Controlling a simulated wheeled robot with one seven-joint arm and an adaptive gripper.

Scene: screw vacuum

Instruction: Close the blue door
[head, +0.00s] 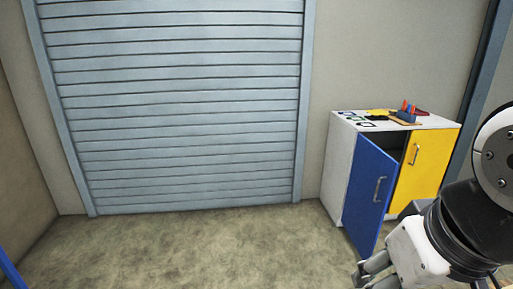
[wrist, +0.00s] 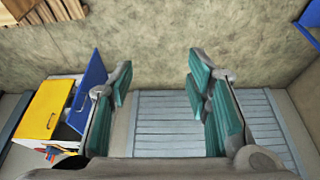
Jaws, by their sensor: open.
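The blue door (head: 366,190) stands swung open on the left half of a white cabinet (head: 338,170) in the head view. A metal handle is on its outer face, and a dark gap shows behind its free edge. The blue door also shows in the wrist view (wrist: 92,82), left of the fingers. My gripper (head: 368,272) is low at the right of the head view, in front of the cabinet and apart from the door. In the wrist view my gripper (wrist: 160,82) has its green-padded fingers wide apart with nothing between them.
The yellow door (head: 423,160) beside it looks shut. Small tools and a blue holder (head: 407,114) sit on the cabinet top. A grey roller shutter (head: 180,110) fills the back wall. The floor (head: 200,250) left of the cabinet is clear. Wooden slats (wrist: 45,10) show in the wrist view.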

